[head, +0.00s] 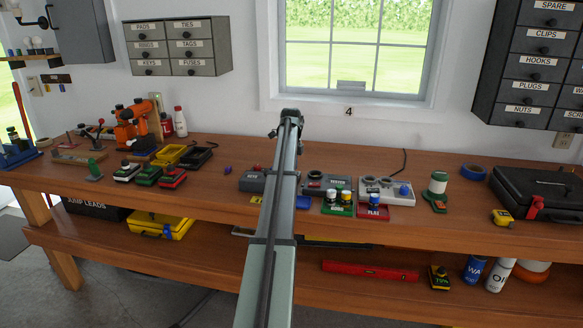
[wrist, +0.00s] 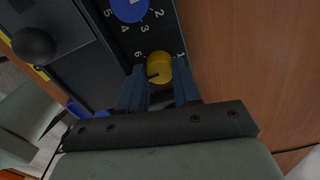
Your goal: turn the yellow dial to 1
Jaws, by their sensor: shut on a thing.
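The yellow dial (wrist: 158,66) sits on a dark panel (wrist: 128,42) in the wrist view. My gripper (wrist: 160,77) has one dark finger on each side of it and is shut on it. A dark mark on the dial's top points toward the lower left of the picture. A printed 6 is beside the dial at its upper left, and a printed 1 at its upper right. A blue dial (wrist: 129,8) with the numbers 2 to 5 around it is just above. In the head view my arm hides the gripper and the yellow dial.
A round black knob (wrist: 34,46) stands close to the left of the panel in the wrist view. In the head view, grey boxes (head: 328,180) and a light grey unit (head: 386,187) stand right of my arm.

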